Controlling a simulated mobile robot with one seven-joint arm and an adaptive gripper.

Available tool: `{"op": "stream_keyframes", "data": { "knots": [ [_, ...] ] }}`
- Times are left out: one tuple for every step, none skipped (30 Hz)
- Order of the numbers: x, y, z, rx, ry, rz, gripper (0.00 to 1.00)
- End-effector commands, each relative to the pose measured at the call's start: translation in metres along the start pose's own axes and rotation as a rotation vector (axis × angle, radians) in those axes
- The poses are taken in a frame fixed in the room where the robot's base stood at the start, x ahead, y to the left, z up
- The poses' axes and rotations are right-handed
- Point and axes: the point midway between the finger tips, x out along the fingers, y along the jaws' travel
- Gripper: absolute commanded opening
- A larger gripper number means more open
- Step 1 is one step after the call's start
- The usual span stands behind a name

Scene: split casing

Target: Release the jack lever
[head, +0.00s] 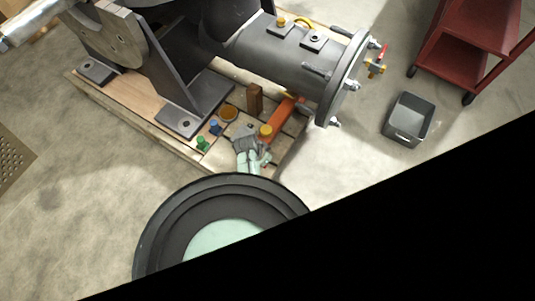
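An orange bar-like part (288,107), which looks like the jack or its lever, lies at the right end of the wooden pallet below the grey casing cylinder (290,62). A round yellow-orange cap (266,131) sits at its near end. My gripper (243,138), grey and seen from above, is over the pallet's near edge, just left of the cap. I cannot tell whether it touches anything. Its fingers are too small and overlapped to show whether they are open. The lever's exact shape and setting are unclear.
Green (202,143) and blue (214,127) knobs, an amber disc (228,113) and a brown block (255,98) stand close by on the pallet. A red-handled valve (380,57), grey bin (394,128) and red cart (480,22) are at right. Black covers the lower right.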

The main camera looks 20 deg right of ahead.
Motion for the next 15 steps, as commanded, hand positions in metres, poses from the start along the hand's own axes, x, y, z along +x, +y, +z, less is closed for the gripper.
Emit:
{"op": "stream_keyframes", "data": {
  "knots": [
    [-0.001,0.001,0.003,0.027,-0.001,0.012,0.00],
    [-0.001,0.001,0.004,0.047,-0.001,0.020,0.00],
    [-0.002,0.001,0.006,0.078,-0.001,0.031,0.00],
    [-0.003,0.002,0.008,0.102,-0.001,0.039,0.00],
    [-0.003,0.002,0.010,0.127,-0.001,0.049,0.00],
    [-0.004,0.003,0.012,0.163,0.000,0.062,0.00],
    [-0.005,0.003,0.014,0.190,0.000,0.072,0.00],
    [-0.005,0.004,0.015,0.216,0.000,0.083,0.00],
    [-0.006,0.004,0.018,0.252,0.000,0.095,0.00],
    [-0.006,0.004,0.020,0.279,0.000,0.106,0.00],
    [-0.007,0.004,0.022,0.306,0.000,0.115,0.00],
    [-0.008,0.004,0.024,0.342,-0.001,0.129,0.00],
    [-0.008,0.004,0.025,0.369,0.000,0.138,0.00],
    [-0.009,0.004,0.027,0.395,0.000,0.148,0.00],
    [-0.010,0.004,0.030,0.430,-0.001,0.162,0.00]
  ]
}}
